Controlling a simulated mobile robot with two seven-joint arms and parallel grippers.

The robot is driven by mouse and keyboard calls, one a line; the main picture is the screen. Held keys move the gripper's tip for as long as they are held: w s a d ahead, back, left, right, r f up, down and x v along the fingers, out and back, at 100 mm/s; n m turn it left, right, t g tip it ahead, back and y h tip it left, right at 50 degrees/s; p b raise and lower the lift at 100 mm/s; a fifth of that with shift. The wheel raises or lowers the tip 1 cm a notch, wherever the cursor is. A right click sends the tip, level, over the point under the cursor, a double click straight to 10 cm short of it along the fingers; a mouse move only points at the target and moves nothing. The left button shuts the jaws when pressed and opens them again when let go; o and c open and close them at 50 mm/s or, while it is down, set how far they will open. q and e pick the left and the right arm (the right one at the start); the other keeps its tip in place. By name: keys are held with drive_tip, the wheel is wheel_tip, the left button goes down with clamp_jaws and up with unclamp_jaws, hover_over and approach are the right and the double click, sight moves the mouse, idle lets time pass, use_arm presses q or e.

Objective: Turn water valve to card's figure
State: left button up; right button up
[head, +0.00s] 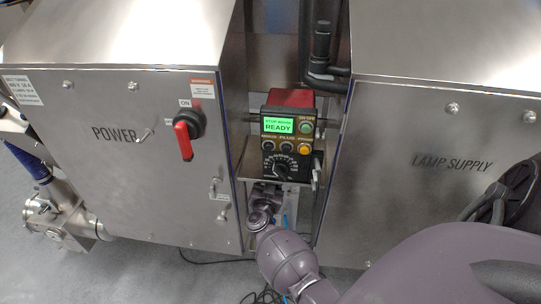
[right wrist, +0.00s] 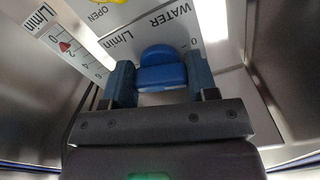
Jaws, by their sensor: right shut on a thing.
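The blue water valve knob (right wrist: 163,75) sits in the middle of the right wrist view, on a plate (right wrist: 190,25) printed "WATER" and "L/min", with a 0 near the right finger. My right gripper (right wrist: 160,70) has one blue-grey finger on each side of the knob and is shut on it. In the head view the right gripper (head: 265,196) reaches down into the gap between two steel cabinets, and the knob is hidden there. A white L/min scale (right wrist: 70,48) with a red pointer shows at left in the wrist view. I cannot make out a card. My left gripper is not in view.
Steel cabinets marked POWER (head: 130,160) and LAMP SUPPLY (head: 440,180) flank the narrow gap. A control box (head: 283,150) with a green READY screen stands above my right gripper. A red switch handle (head: 183,140) sticks out at left. Cables (head: 262,296) lie on the floor.

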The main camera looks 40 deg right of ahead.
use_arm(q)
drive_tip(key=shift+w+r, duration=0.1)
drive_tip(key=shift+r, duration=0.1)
use_arm(e)
drive_tip(key=shift+f+m, duration=0.1)
drive_tip(key=shift+m, duration=0.7)
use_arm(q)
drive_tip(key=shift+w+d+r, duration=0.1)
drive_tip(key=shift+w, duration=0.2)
use_arm(e)
drive_tip(key=shift+a, duration=0.1)
drive_tip(key=o, duration=0.9)
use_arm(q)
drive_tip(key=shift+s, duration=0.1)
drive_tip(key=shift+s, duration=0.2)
use_arm(e)
drive_tip(key=shift+s, duration=0.1)
